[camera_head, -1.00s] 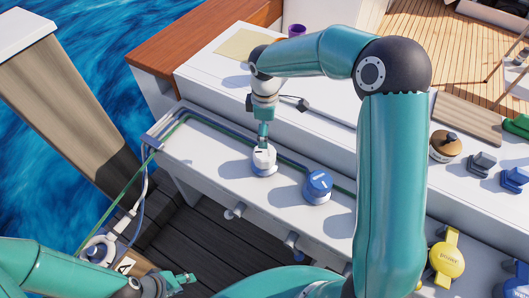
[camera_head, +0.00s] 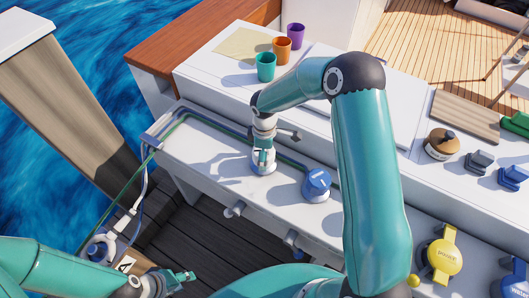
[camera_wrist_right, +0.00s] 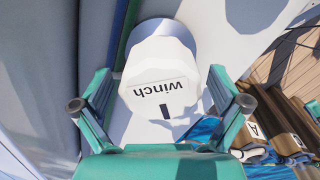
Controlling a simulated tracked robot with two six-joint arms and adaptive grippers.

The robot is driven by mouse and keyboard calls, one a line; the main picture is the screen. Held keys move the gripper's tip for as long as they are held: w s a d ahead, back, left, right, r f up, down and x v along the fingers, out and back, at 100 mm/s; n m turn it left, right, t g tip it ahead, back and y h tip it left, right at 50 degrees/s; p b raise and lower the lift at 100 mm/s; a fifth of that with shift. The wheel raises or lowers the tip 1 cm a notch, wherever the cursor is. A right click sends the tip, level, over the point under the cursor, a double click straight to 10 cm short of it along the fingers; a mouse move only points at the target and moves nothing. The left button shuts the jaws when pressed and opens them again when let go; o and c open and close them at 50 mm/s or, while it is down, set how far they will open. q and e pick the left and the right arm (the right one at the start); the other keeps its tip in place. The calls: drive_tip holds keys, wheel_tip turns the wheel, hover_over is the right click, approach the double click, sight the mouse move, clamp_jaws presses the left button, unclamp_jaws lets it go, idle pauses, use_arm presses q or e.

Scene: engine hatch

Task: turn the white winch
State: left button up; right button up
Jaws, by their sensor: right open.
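The white winch (camera_head: 262,167) is a white knob on the light side ledge, partly hidden by my right gripper (camera_head: 263,157) in the head view. In the right wrist view the winch (camera_wrist_right: 158,75) has a faceted cap with an upside-down "winch" label and a dark mark. My right gripper (camera_wrist_right: 160,105) is open, its two fingers on either side of the cap with visible gaps. My left gripper (camera_head: 186,277) is low at the left, away from the winch; its fingers are too small to judge.
A blue knob (camera_head: 317,183) stands right of the winch. Green and blue lines (camera_head: 200,121) run along the ledge behind it. Green (camera_head: 265,67), orange (camera_head: 282,50) and purple (camera_head: 296,35) cups stand on the upper surface. A yellow knob (camera_head: 443,258) is at lower right.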

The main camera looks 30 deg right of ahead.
drive_tip(key=c, duration=1.2)
drive_tip(key=shift+o, duration=0.2)
drive_tip(key=shift+f+m+b, duration=0.15)
drive_tip(key=shift+m+b, duration=0.65)
drive_tip(key=shift+b, duration=0.25)
drive_tip(key=shift+m+b, duration=1.95)
drive_tip(key=shift+m, duration=0.15)
drive_tip(key=shift+m+b, duration=0.45)
drive_tip(key=shift+m, duration=0.35)
drive_tip(key=shift+r, duration=0.2)
drive_tip(key=o, duration=1.2)
drive_tip(key=shift+c, duration=0.2)
